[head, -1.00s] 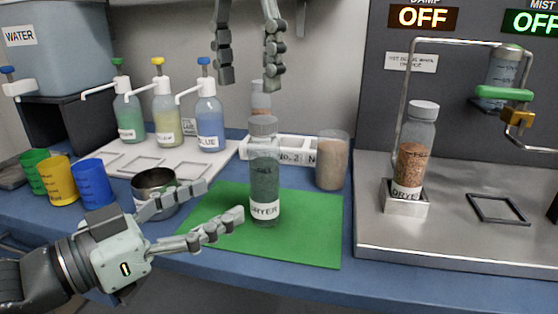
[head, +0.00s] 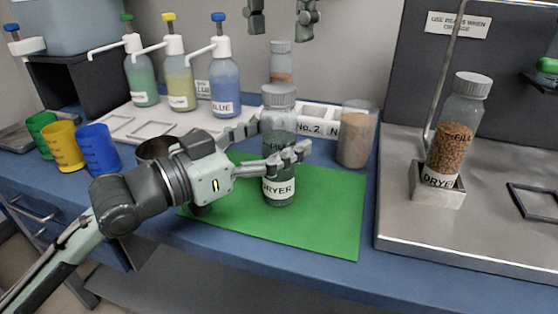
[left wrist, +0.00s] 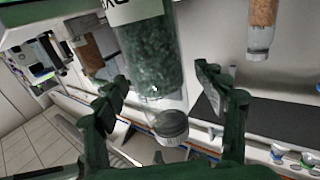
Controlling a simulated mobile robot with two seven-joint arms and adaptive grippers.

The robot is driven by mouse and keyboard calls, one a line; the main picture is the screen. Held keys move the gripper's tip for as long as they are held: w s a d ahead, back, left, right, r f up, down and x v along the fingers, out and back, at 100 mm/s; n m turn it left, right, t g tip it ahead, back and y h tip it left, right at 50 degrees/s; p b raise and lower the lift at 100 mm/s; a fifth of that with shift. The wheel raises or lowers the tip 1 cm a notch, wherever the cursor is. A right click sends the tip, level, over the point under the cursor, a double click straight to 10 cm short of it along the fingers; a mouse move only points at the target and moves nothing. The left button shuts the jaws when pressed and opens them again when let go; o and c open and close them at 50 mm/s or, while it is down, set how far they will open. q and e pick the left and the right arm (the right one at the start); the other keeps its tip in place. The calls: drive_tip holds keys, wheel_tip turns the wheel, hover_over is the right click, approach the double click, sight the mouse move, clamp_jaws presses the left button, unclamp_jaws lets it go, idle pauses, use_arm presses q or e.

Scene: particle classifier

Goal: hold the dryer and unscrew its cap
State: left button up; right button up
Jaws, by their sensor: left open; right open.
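The dryer bottle (head: 279,143) with dark green beads, a grey ribbed cap (head: 279,95) and a DRYER label stands upright on the green mat (head: 325,220). My left gripper (head: 275,141) is open, with one finger on each side of the bottle body below the cap; I cannot tell whether either touches it. In the left wrist view the bottle (left wrist: 150,60) appears upside down between the spread fingers, with its cap (left wrist: 171,124) at the lower end. My right gripper (head: 282,18) is open and empty, above the cap at the top edge, partly out of frame.
Another DRYER bottle (head: 456,130) with brown beads stands in a metal holder at right. A beaker of tan powder (head: 357,135) and another bottle (head: 281,65) stand close behind. A metal cup (head: 155,148) is partly hidden by my left arm. The mat's front right is clear.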

use_arm(q)
drive_tip(key=shift+w+d, duration=0.1)
drive_tip(key=shift+d, duration=0.1)
drive_tip(key=shift+c, duration=0.2)
clamp_jaws()
